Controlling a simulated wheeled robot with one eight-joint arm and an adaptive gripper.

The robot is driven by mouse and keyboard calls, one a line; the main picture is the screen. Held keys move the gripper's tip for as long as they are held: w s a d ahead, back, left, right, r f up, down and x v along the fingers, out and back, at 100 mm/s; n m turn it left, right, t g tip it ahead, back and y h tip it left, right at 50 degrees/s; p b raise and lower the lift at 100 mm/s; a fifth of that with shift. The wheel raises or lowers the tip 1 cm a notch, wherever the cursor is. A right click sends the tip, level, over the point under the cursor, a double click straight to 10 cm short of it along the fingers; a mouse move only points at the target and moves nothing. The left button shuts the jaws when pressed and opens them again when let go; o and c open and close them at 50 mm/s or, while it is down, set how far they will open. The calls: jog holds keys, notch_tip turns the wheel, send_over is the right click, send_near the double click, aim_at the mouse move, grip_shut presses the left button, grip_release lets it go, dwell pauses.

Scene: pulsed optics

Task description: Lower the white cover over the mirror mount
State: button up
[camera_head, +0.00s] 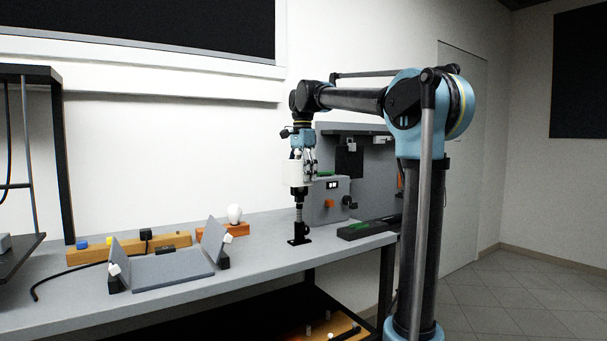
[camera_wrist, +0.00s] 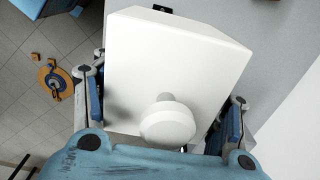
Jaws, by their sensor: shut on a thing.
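The white cover (camera_head: 296,174) hangs from my gripper (camera_head: 303,152) in the head view. My gripper points down and is shut on the cover. In the wrist view the cover (camera_wrist: 175,60) fills the middle, with its round white knob (camera_wrist: 167,124) towards me; the exact finger contact is hidden. The mirror mount (camera_head: 299,215) stands upright below on a black post and base on the bench. Its dark upper part meets the cover's lower edge in the picture; I cannot tell whether the cover surrounds any of it.
On the grey bench (camera_head: 255,262), a grey box with an orange knob (camera_head: 329,203) stands close behind the mount. A black-and-green tray (camera_head: 364,228) lies to its right. A white bulb on an orange base (camera_head: 235,214) and angled grey panels (camera_head: 172,270) stand to the left.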

aim_at(302, 190)
jog(key=shift+f, duration=2.7)
jog(key=shift+f, duration=0.3)
jog(key=o, duration=1.7)
notch_tip(302, 190, up, 12)
jog(key=shift+w+f, duration=0.1)
